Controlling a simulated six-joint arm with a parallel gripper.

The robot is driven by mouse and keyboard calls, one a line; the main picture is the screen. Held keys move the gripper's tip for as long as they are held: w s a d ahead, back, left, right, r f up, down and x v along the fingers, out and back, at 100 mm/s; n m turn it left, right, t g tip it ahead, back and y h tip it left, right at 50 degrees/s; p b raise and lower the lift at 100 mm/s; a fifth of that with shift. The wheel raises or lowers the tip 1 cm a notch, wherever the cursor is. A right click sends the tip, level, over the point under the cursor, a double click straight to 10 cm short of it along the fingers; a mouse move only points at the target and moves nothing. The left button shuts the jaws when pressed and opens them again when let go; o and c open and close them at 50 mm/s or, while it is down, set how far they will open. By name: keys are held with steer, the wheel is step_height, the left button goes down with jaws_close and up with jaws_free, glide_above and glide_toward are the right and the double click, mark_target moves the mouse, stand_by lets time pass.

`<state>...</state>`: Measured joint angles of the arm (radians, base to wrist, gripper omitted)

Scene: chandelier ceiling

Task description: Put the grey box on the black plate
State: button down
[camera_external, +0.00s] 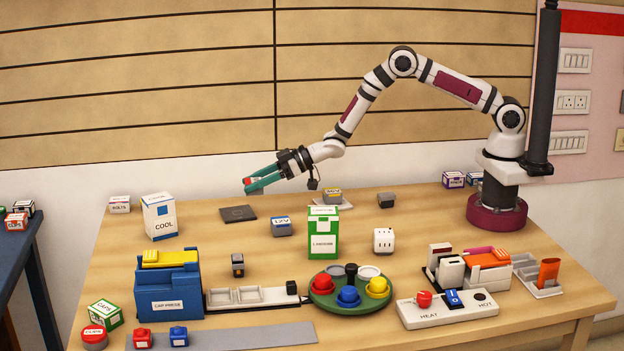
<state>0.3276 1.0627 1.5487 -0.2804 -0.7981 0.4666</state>
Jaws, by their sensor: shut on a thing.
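My gripper (262,183) has teal fingers and is at the back left of the table, in the air above and a little right of the black plate (238,213). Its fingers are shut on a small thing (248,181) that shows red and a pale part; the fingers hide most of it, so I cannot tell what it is. The black plate is a flat dark square lying on the table, with nothing on it. A small dark grey box (387,201) stands at the back right of the table. A grey box with a yellow label (333,195) sits on a pale plate.
A white COOL carton (160,217) stands left of the black plate, and a grey-blue 12V box (282,227) right of it. A green carton (323,233) stands mid-table. A blue press (168,287) and a round green tray (318,290) are nearer the front.

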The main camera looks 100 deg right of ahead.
mark_target(251, 216)
steer(key=shift+w+a+f, duration=0.8)
steer(key=shift+a+f, duration=0.1)
steer(key=shift+f, duration=1.85)
steer(key=shift+c, duration=1)
jaws_free()
steer(key=shift+f, duration=0.1)
steer(key=shift+s+r, duration=0.1)
steer(key=shift+r, duration=0.1)
steer(key=v, duration=1.1)
steer(key=shift+s+r, duration=0.1)
steer(key=shift+s, duration=0.25)
steer(key=shift+r, duration=0.1)
